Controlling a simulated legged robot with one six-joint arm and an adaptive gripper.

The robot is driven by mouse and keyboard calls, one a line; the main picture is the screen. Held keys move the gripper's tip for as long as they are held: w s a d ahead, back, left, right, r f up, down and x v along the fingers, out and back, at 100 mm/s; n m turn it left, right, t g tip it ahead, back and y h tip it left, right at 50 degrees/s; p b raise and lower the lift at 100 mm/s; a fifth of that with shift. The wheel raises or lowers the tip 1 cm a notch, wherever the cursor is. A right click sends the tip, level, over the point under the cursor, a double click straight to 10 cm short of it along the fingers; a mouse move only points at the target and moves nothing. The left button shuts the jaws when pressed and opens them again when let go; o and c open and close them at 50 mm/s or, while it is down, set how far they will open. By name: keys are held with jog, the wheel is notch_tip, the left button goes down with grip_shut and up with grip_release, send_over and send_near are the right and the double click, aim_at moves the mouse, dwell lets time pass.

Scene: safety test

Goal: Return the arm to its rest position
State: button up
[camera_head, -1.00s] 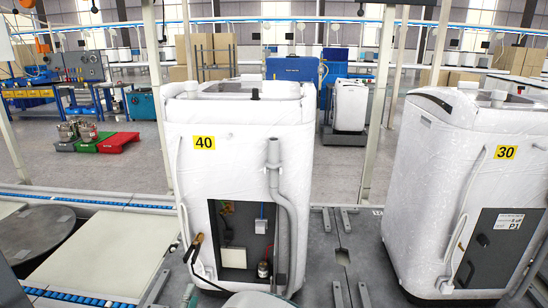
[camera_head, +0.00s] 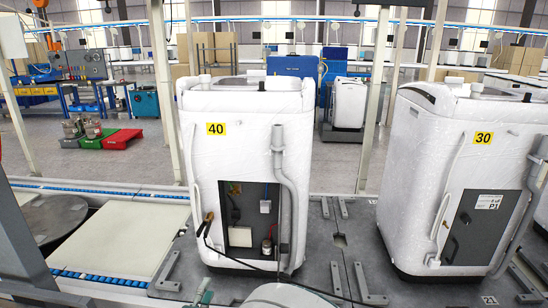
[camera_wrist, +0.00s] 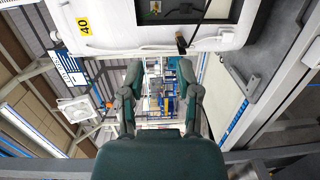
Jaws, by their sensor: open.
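My gripper (camera_wrist: 160,80) shows in the wrist view with its two dark green fingers spread apart and nothing between them. Through the gap lies the distant hall with blue and yellow items. The wrist view is turned sideways, and the white machine marked 40 (camera_wrist: 150,30) fills its top edge, apart from the fingers. In the head view, machine 40 (camera_head: 245,150) stands upright in the middle with an open lower panel showing wiring. A white rounded part, probably of my arm, shows at the bottom edge; my gripper cannot be clearly made out there.
A second white machine marked 30 (camera_head: 455,180) stands on the right with a dark panel. A conveyor with a pale board (camera_head: 125,240) lies on the left. A black cable runs across the floor from machine 40. Red and green platforms (camera_head: 100,140) stand farther back.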

jog(key=s+d+r+m+g+h, duration=0.25)
jog(key=d+m+g, duration=0.3)
jog(key=d, duration=0.75)
jog(key=s+d+r+m+g+h, duration=0.2)
jog(key=d+m+g+h, duration=0.3)
jog(key=d, duration=0.8)
jog(key=s+d+r+m+y, duration=0.1)
jog(key=s+d+m+y, duration=0.1)
jog(key=s+y, duration=0.3)
jog(key=s+d+r+m+g+y, duration=0.1)
jog(key=s+d+r+m+y, duration=0.1)
jog(key=s+m+y, duration=0.2)
jog(key=s+y, duration=0.1)
jog(key=s, duration=0.2)
jog(key=shift+s, duration=0.35)
jog(key=shift+d+r+y, duration=0.1)
jog(key=shift+y, duration=0.15)
dwell(3.6)
